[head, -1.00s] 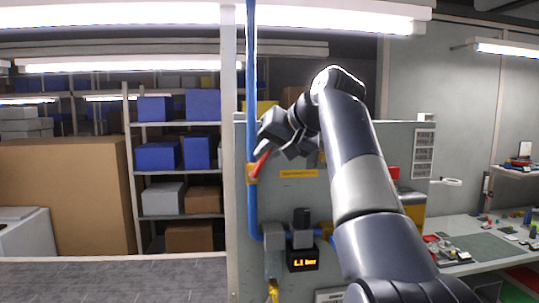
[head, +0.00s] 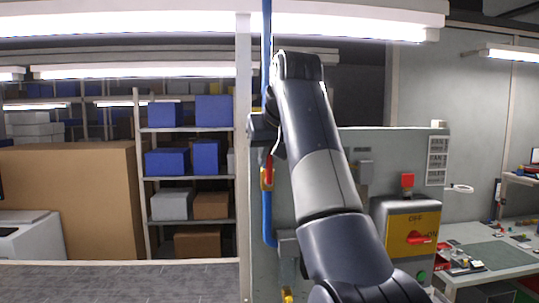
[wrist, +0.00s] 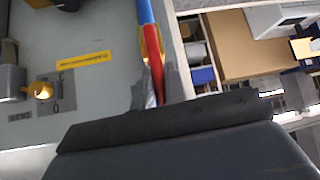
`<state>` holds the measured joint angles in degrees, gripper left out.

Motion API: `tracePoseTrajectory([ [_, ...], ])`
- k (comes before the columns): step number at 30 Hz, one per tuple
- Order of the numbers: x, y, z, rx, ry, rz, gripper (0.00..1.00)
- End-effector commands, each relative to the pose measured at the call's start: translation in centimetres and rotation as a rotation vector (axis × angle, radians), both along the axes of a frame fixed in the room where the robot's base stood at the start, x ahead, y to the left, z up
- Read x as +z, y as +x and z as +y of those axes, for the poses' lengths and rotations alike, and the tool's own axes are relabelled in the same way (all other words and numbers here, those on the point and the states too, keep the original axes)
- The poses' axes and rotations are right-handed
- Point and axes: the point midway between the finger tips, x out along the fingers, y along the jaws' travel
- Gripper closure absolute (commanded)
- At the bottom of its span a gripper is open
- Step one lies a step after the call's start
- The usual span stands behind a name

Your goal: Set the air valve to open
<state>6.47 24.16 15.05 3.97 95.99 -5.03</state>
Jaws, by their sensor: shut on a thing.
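The air valve has a red lever (head: 268,168) on a brass body (head: 266,183), set on the vertical blue pipe (head: 267,222). The lever stands nearly upright, about in line with the pipe. In the wrist view the red lever (wrist: 152,50) runs alongside the blue pipe (wrist: 146,11) down to my jaws. My gripper (head: 268,152) is at the lever's upper end and is shut on it; the wrist view also shows my gripper (wrist: 160,88) there. The fingertips are small and partly hidden behind my wrist and arm.
A grey panel stands behind the pipe, with a yellow label (wrist: 83,60) and a brass fitting (wrist: 42,91) between C and O marks. A yellow switch box (head: 412,236) with a red knob stands right of my arm. Shelves (head: 187,220) with boxes are at left.

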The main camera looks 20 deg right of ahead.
Motion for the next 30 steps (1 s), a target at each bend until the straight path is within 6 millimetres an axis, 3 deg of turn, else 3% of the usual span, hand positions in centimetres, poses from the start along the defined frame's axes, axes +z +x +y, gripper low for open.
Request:
tracePoseTrajectory([
  [9,-0.2,0.0,0.0,0.002,-0.002,0.006,1.00],
  [10,-0.2,0.0,0.0,0.002,-0.002,0.006,0.86],
  [18,-0.1,0.0,0.0,0.001,-0.001,0.003,0.66],
  [30,0.8,-0.8,0.0,0.001,-0.001,-0.001,0.66],
])
